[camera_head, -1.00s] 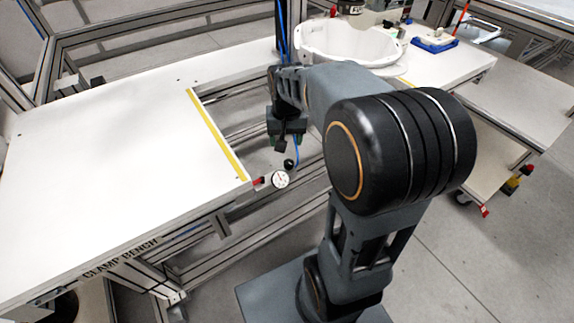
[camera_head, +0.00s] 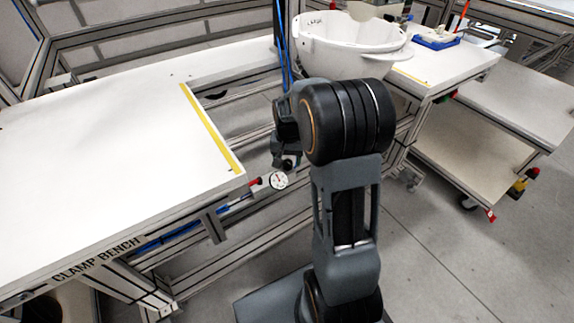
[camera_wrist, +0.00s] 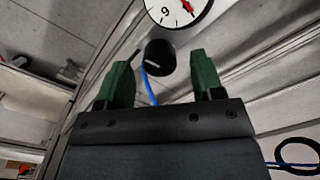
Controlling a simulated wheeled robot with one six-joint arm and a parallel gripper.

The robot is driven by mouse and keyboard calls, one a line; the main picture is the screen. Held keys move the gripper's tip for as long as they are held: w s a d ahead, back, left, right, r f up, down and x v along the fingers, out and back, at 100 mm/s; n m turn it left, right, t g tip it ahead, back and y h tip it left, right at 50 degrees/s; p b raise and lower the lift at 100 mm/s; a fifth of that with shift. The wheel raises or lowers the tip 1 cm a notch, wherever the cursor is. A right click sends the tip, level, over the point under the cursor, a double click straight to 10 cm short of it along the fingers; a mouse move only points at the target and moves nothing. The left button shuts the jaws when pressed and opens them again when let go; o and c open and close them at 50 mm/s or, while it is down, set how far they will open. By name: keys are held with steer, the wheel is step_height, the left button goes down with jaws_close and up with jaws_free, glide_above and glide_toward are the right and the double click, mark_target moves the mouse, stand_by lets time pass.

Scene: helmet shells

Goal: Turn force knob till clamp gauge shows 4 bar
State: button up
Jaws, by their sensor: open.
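The clamp gauge (camera_head: 279,180) is a round white dial at the clamp bench's inner corner. The force knob (camera_wrist: 160,57) is black with a white mark, just below the dial in the wrist view. My gripper (camera_wrist: 160,75) is open, its two green fingers either side of the knob in the picture, with no contact visible. In the head view my gripper (camera_head: 287,160) is just above the gauge and covers the knob area.
The clamp bench (camera_head: 100,180) has a bare white top with a yellow strip (camera_head: 212,130) along its edge. A white helmet shell (camera_head: 345,52) stands on the bench behind. Blue hoses (camera_head: 281,40) hang near my arm. A blue hose (camera_wrist: 149,88) runs below the knob.

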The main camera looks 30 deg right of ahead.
mark_target(288, 162)
steer(key=shift+f, duration=0.75)
steer(key=shift+c, duration=0.4)
steer(key=c, duration=0.8)
steer(key=shift+r+m+p, duration=0.15)
steer(key=shift+m+p, duration=0.3)
steer(key=shift+m, duration=0.05)
steer(key=shift+c, duration=0.2)
steer(key=shift+m, duration=0.3)
steer(key=o, duration=0.9)
step_height(288, 162, up, 14)
steer(key=p, duration=0.5)
steer(key=shift+f, duration=0.25)
